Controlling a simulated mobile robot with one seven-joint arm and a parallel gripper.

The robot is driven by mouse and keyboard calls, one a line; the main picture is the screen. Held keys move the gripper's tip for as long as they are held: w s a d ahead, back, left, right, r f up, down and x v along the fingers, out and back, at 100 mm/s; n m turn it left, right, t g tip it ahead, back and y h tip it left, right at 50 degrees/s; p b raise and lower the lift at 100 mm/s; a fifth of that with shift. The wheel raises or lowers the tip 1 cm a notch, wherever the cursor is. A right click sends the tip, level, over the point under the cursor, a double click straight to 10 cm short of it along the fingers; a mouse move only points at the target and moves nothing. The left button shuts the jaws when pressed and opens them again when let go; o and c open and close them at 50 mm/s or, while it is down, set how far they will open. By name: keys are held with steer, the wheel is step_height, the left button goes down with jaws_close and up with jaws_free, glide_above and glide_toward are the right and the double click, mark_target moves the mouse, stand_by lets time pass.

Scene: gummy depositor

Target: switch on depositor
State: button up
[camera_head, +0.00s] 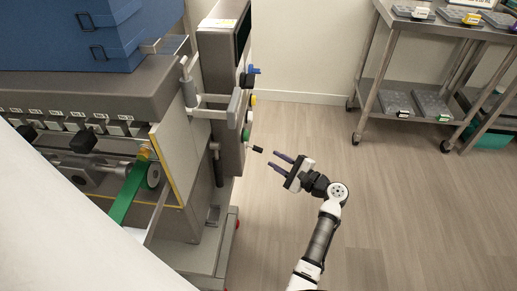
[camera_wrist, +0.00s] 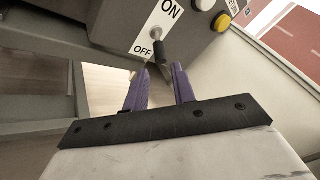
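The depositor (camera_head: 222,110) stands at the left of the head view, with its control box facing right. A black-tipped switch lever (camera_head: 257,149) sticks out low on the box. In the wrist view the lever (camera_wrist: 158,46) sits on a white ON/OFF plate (camera_wrist: 158,27) and hangs down at the OFF label. My gripper (camera_head: 274,160) is open and empty, just right of the lever tip, with a small gap in the head view. In the wrist view its purple fingers (camera_wrist: 161,72) point at the lever, whose end appears between the fingertips.
A yellow button (camera_wrist: 221,22) and a white button (camera_wrist: 204,4) sit beside the plate. Blue, yellow and green knobs stick out above the lever in the head view. A steel rack (camera_head: 372,85) with trays stands at the far right. The floor (camera_head: 400,210) around my arm is clear.

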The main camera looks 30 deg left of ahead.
mark_target(261, 151)
steer(key=a, duration=0.5)
steer(key=w+a, duration=0.1)
steer(key=a, duration=0.2)
steer(key=shift+a, duration=0.1)
jaws_close()
